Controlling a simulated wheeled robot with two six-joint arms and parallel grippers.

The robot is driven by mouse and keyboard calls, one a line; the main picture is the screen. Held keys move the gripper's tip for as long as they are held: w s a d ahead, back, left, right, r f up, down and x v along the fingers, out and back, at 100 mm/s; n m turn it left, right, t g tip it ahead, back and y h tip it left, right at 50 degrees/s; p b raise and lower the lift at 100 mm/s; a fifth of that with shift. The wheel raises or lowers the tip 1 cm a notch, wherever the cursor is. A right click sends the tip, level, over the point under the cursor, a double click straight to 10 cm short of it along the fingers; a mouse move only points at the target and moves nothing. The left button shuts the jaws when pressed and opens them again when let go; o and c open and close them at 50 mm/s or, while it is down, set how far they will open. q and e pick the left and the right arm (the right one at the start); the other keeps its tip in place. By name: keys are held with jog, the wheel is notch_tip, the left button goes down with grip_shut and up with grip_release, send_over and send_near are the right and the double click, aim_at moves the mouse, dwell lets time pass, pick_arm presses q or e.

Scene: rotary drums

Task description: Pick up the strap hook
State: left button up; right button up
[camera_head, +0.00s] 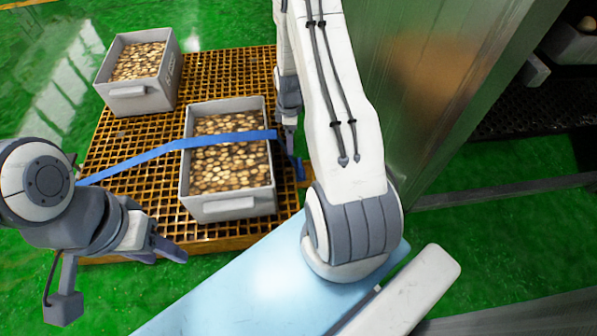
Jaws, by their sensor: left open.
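A blue strap (177,146) runs across the near crate. Its left end goes behind my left arm, and its right end reaches my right gripper. A small dark blue piece (299,171) hangs there at the crate's right side; I cannot tell whether it is the strap hook. My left gripper (167,249) is open and empty at the lower left, apart from the strap and low beside the pallet's front edge. My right gripper (291,118) is at the crate's right edge, partly hidden by my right arm, so its jaws are unclear.
The near grey crate (227,208), full of round brown items, stands on a yellow grated pallet (113,160). A similar crate (127,91) stands at the back left. A metal panel (432,75) rises at the right. Green floor is open at the left.

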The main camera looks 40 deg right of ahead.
jog(key=shift+n, duration=0.7)
jog(key=d+f, duration=0.1)
jog(key=s+d+f, duration=0.1)
jog(key=f, duration=0.1)
jog(key=d+f, duration=0.1)
jog(key=f, duration=0.1)
jog(key=shift+s+f, duration=0.15)
jog(key=shift+s, duration=0.05)
jog(key=b, duration=0.3)
send_over(300, 162)
notch_tip(300, 162, down, 5)
jog(key=shift+s+d+r, duration=0.1)
jog(key=f+b, duration=0.4)
jog(key=f, duration=0.1)
jog(key=shift+a+f, duration=0.2)
jog(key=shift+f, duration=0.05)
jog(key=shift+r, duration=0.15)
grip_shut()
